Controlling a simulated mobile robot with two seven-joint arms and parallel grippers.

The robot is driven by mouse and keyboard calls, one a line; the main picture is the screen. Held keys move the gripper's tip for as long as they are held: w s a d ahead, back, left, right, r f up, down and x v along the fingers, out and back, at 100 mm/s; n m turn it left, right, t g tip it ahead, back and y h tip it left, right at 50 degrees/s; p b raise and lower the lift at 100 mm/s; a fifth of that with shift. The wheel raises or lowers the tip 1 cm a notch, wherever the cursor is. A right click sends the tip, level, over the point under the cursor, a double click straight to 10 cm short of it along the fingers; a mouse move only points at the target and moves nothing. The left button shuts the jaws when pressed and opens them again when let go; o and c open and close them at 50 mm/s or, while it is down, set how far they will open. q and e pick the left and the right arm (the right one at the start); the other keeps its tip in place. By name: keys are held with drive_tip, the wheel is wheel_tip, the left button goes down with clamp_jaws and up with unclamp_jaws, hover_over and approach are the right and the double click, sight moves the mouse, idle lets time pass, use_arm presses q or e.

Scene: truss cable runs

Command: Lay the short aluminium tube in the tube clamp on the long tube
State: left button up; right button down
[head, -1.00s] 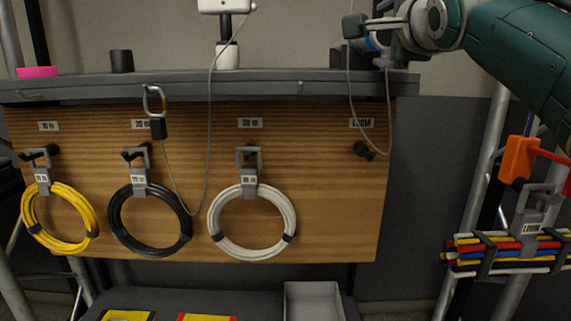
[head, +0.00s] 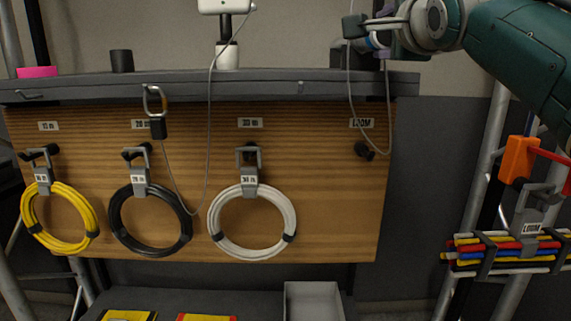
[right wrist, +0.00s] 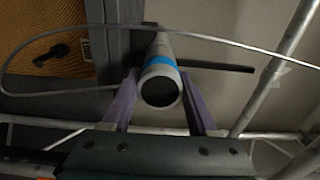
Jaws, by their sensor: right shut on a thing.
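My right gripper (head: 380,38) is high at the upper right of the head view, near the right end of the shelf. In the right wrist view, its two purple fingers (right wrist: 160,100) are shut on the short aluminium tube (right wrist: 160,60). The tube has a blue band and its open end faces the wrist camera. In the head view only a small part of the tube shows, partly hidden by the gripper. I cannot make out the tube clamp or tell which pole is the long tube. My left gripper is out of view.
A wooden board (head: 310,190) carries yellow (head: 60,218), black (head: 150,220) and white cable coils (head: 252,221) on hooks. A grey shelf (head: 200,88) runs above it. A thin cable loop hangs below my right gripper. Poles, an orange part (head: 517,158) and a cable loom (head: 510,252) are at right.

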drive_tip(key=shift+r, duration=0.1)
drive_tip(key=shift+r+p, duration=1.7)
drive_tip(key=shift+r, duration=0.1)
